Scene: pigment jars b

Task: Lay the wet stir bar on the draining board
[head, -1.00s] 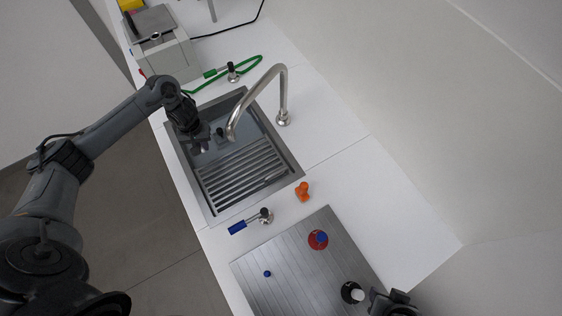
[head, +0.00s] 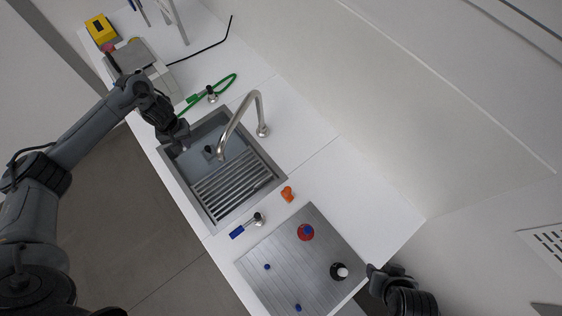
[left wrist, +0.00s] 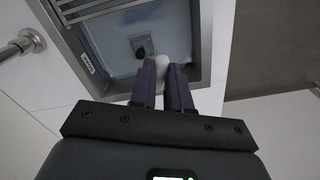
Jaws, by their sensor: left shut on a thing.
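My left gripper (head: 182,138) is over the upper-left part of the sink (head: 196,226) in the head view. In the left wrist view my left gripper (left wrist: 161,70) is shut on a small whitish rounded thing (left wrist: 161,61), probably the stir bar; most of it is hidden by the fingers. The basin with its dark drain (left wrist: 143,47) lies beyond it. A grooved metal board (head: 279,254), seemingly the draining board, lies on the worktop at the lower right. My right gripper (head: 386,272) is beside that board's right side; its jaws are unclear.
A slatted rack (head: 239,186) covers the sink's near part, and a tall curved tap (head: 258,110) arches over it. A red-and-blue jar (head: 306,232), a black jar with a white top (head: 340,271) and small blue pieces stand on the board.

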